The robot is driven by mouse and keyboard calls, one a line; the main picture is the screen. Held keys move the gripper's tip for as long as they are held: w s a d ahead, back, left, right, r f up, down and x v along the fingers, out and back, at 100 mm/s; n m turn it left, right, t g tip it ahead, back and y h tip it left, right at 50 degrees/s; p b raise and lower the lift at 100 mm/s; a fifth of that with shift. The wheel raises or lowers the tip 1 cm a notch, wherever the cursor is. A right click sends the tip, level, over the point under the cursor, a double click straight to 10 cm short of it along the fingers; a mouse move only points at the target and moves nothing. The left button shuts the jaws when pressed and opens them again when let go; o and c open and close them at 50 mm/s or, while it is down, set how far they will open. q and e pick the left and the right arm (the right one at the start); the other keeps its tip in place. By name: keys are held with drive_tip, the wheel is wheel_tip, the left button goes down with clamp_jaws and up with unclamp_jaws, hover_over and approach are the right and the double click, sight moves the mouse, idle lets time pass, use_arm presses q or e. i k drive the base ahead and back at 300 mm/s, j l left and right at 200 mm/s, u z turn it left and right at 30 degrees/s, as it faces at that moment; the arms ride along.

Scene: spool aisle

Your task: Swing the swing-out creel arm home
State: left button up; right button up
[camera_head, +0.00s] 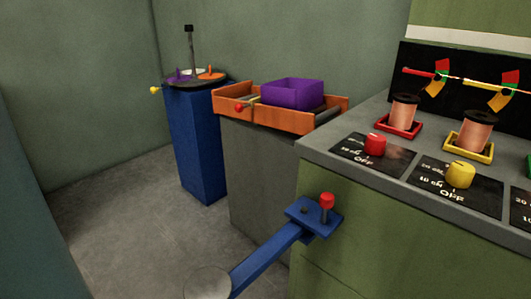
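The swing-out creel arm (268,258) is a blue bar low in the middle of the view. It runs from a round grey disc (208,283) at the bottom edge up and right to a blue end plate (314,217). A red knob (327,201) on a short post stands on the plate, with a small dark peg beside it. The plate shows in front of the green cabinet's front face; I cannot tell whether they touch. Neither of my grippers is in view.
A green cabinet (360,240) with a grey top fills the right, carrying copper spools, red and yellow knobs and dark labels. An orange tray (262,118) with a purple bin (292,92) sits on a grey block. A blue pedestal (197,140) stands behind. Floor (130,220) at left is clear.

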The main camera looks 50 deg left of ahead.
sight(208, 281)
drive_tip(key=k+j, duration=0.1)
drive_tip(key=j, duration=0.35)
drive_tip(key=k+j, duration=0.1)
drive_tip(key=j, duration=0.3)
drive_tip(key=k+j+z, duration=0.1)
drive_tip(key=j, duration=0.35)
drive_tip(key=k+j, duration=0.1)
drive_tip(key=j, duration=0.3)
drive_tip(key=j+z, duration=0.2)
drive_tip(key=z, duration=0.15)
drive_tip(key=i+j+z, duration=0.1)
drive_tip(key=z, duration=0.25)
drive_tip(key=j+z, duration=0.35)
